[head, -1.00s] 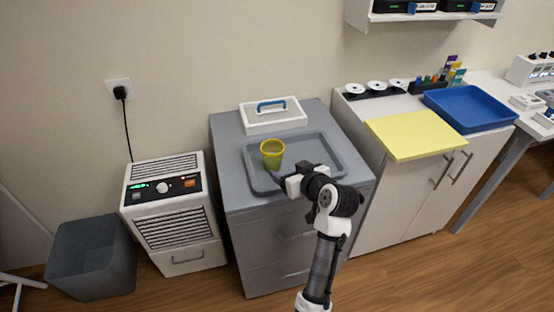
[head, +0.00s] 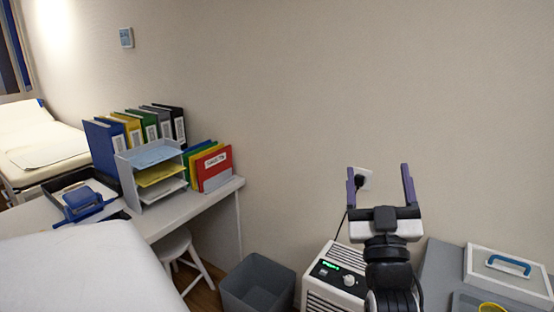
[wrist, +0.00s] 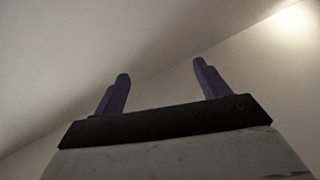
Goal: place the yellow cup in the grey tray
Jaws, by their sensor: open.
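The yellow cup (head: 491,307) shows only as a bit of its rim at the bottom right edge of the head view. It is at the grey tray (head: 464,298), of which only a corner shows on the grey cabinet; the rest is cut off by the frame. My gripper (head: 380,184) is raised and points up in front of the bare wall, to the left of the cup and apart from it. Its two purple fingers are wide apart with nothing between them. In the wrist view my gripper (wrist: 158,85) is also open and empty against wall and ceiling.
A white box with a blue handle (head: 510,268) stands behind the tray. A white machine (head: 318,288) and a grey bin (head: 256,285) stand left of the cabinet. A desk with binders (head: 135,130) and paper trays (head: 155,172) is at the left, with a stool (head: 176,245).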

